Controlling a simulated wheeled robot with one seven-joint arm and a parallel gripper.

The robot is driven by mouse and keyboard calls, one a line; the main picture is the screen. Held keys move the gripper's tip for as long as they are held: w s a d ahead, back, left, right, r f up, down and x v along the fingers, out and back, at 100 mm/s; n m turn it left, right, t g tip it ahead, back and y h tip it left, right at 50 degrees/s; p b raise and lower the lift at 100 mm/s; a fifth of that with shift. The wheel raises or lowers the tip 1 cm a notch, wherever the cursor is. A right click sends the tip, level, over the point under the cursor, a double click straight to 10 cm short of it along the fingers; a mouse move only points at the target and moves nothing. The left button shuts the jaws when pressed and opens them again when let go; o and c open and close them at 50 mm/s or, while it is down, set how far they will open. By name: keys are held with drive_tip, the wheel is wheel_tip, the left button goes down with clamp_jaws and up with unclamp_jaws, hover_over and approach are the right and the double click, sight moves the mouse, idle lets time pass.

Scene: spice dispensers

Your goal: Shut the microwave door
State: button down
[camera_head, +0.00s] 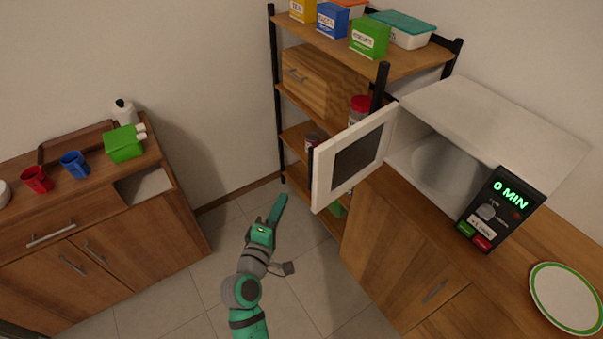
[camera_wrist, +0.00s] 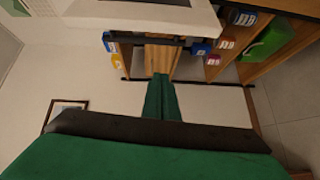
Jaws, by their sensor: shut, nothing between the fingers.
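The white microwave (camera_head: 500,110) stands on the wooden counter at the right, with a dark control panel (camera_head: 500,208) reading "0 MIN". Its door (camera_head: 385,118), white with a dark window, is swung wide open to the left, and the pale cavity shows behind it. My gripper (camera_head: 281,202) is over the floor, left of the door and apart from it in the picture. Its green fingers are together and empty. In the wrist view my gripper (camera_wrist: 160,78) is shut too, and a white edge, probably the microwave door (camera_wrist: 140,14), crosses the top.
A shelf unit (camera_head: 420,62) with boxes stands behind the door. A cabinet (camera_head: 110,225) with red and blue mugs is at the left. A green-rimmed plate (camera_head: 566,298) lies on the counter at the lower right. The tiled floor between the cabinets is clear around my arm.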

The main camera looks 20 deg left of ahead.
drive_tip(key=w+d+r, duration=0.2)
drive_tip(key=w+r, duration=0.1)
drive_tip(key=w, duration=0.7)
drive_tip(key=shift+d+n+h, duration=0.15)
drive_tip(key=shift+n+h, duration=0.15)
drive_tip(key=shift+f, duration=0.1)
idle(0.4)
